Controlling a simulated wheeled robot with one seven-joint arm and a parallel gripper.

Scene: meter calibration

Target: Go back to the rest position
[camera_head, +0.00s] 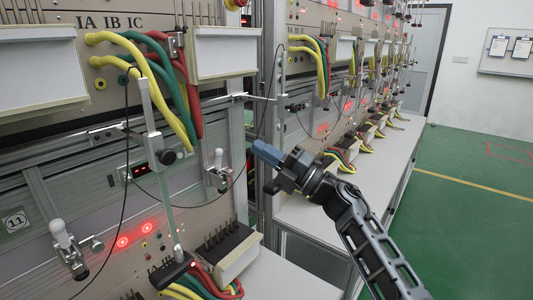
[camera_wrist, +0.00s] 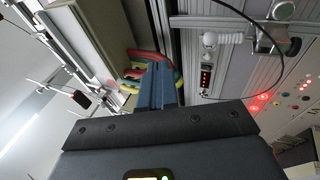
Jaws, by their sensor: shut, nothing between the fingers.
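My gripper (camera_head: 263,151) is in the middle of the head view, at the end of my black arm that comes up from the lower right. Its blue fingers are shut with nothing between them. They point left toward the meter rack and look close to its upright post. In the wrist view the blue fingers (camera_wrist: 157,88) lie side by side, pointing up the picture. I cannot tell the exact gap between the fingertips and the rack.
The meter rack (camera_head: 100,185) fills the left, with clamps, thick cables and red lights. A white toggle clamp (camera_head: 217,170) sits left of my gripper. A grey bench (camera_head: 385,165) runs back along the rack. Green floor (camera_head: 470,215) is clear at right.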

